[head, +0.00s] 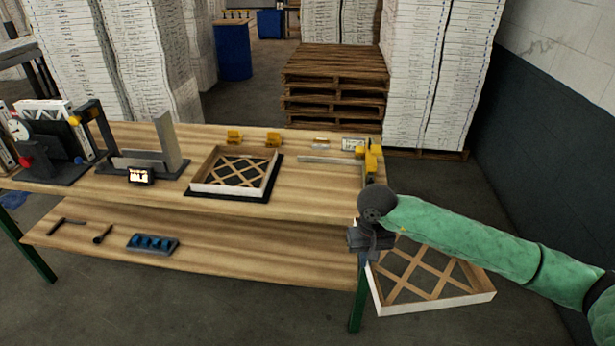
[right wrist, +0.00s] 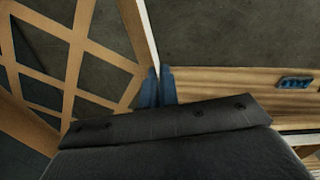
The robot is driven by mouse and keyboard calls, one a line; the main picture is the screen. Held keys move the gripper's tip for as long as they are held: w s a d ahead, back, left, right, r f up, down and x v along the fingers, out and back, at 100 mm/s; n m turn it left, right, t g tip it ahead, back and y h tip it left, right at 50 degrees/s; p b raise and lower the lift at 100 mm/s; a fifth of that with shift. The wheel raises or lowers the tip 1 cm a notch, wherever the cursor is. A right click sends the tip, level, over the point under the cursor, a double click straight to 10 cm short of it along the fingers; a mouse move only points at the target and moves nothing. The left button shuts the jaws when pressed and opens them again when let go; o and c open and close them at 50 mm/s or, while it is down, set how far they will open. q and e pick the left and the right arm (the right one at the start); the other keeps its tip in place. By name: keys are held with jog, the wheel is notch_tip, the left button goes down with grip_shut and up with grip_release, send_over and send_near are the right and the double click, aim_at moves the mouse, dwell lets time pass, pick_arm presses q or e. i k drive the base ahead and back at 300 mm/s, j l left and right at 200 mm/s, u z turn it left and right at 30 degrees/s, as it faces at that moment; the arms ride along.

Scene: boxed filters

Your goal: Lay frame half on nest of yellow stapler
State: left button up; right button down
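My right gripper (head: 368,252) is beyond the table's right end. Its blue fingertips (right wrist: 158,88) are closed on the thin white side of a frame half (head: 425,275). This frame half has white sides and a tan lattice; it hangs in the air over the floor and also shows in the right wrist view (right wrist: 70,65). Another white frame (head: 237,172) with a lattice lies on a black plate (head: 259,196) on the table. A yellow stapler-like device (head: 371,158) stands at the table's right rear corner, beside a grey rail (head: 330,160). My left gripper is out of view.
The wooden table (head: 310,190) has a lower shelf (head: 215,262) with tools and a blue-topped tray (head: 152,243). Two small yellow blocks (head: 272,139) stand behind the black plate. Grey fixtures (head: 150,155) and a small display (head: 140,176) are at left. Pallets (head: 333,85) stand behind.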

aim_at(325, 183)
jog(key=i+l+u, duration=0.2)
jog(key=l+u, duration=0.2)
jog(key=l, duration=0.2)
jog(key=i+l+u, duration=0.1)
jog(key=l+u, duration=0.3)
jog(key=l, duration=0.25)
jog(key=l+u, duration=0.35)
jog(key=l, duration=0.3)
jog(key=k+l+u, duration=0.1)
jog(key=l+u, duration=0.3)
jog(key=l, duration=0.25)
jog(key=k+l+u, duration=0.2)
jog(key=l+u, duration=0.2)
jog(key=l, duration=0.2)
jog(key=k+l+u, duration=0.4)
jog(key=l, duration=0.2)
jog(key=k+l+u, duration=0.25)
jog(key=l+u, duration=0.15)
jog(key=k+l+u, duration=0.4)
jog(key=k+u, duration=0.5)
